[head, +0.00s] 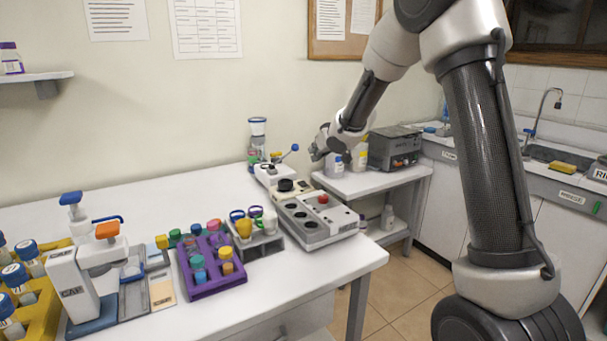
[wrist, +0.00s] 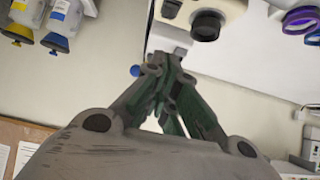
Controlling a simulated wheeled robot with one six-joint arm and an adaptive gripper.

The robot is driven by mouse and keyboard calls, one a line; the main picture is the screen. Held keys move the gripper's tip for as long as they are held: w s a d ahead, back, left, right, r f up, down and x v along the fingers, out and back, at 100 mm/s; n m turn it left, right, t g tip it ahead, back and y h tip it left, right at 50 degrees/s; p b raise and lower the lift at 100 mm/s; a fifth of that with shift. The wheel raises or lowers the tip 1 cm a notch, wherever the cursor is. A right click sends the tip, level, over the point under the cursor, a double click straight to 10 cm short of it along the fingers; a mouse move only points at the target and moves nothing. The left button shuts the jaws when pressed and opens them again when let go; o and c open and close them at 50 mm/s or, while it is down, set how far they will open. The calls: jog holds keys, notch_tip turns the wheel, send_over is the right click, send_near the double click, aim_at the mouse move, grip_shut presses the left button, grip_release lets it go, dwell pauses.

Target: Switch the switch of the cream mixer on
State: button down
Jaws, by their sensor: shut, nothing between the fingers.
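The cream mixer (head: 268,179) stands on the white table at the back right, with a black round knob (head: 286,185) on top. A lever with a blue ball end (head: 294,148) rises behind it. My gripper (head: 317,150) is shut and empty, just to the right of the blue ball. In the wrist view, the mixer's cream body (wrist: 228,14) and black knob (wrist: 207,25) show at the top, beyond my shut fingertips (wrist: 168,62). The blue ball (wrist: 136,70) shows just left of the fingers, its lever partly hidden. I cannot tell whether the fingers touch it.
A grey-and-white unit with a red button (head: 323,199) stands in front of the mixer. A purple tube rack (head: 222,280) and a grey rack of colored items (head: 262,246) stand to the left. Bottles (head: 359,157) and a dark grey box (head: 394,148) occupy the side table.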

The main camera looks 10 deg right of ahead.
send_over(305, 185)
jog(key=w, duration=0.1)
jog(key=f, duration=0.6)
jog(key=shift+w+a+f, duration=0.15)
jog(key=shift+w+f, duration=0.05)
jog(key=shift+f, duration=0.2)
notch_tip(305, 185, down, 2)
jog(key=shift+f, duration=0.15)
jog(key=shift+w+f, duration=0.1)
jog(key=shift+f, duration=0.45)
jog(key=shift+w+f, duration=0.15)
jog(key=shift+f, duration=0.15)
jog(key=shift+s+d+f, duration=0.1)
jog(key=shift+s+d, duration=0.1)
jog(key=shift+s, duration=0.65)
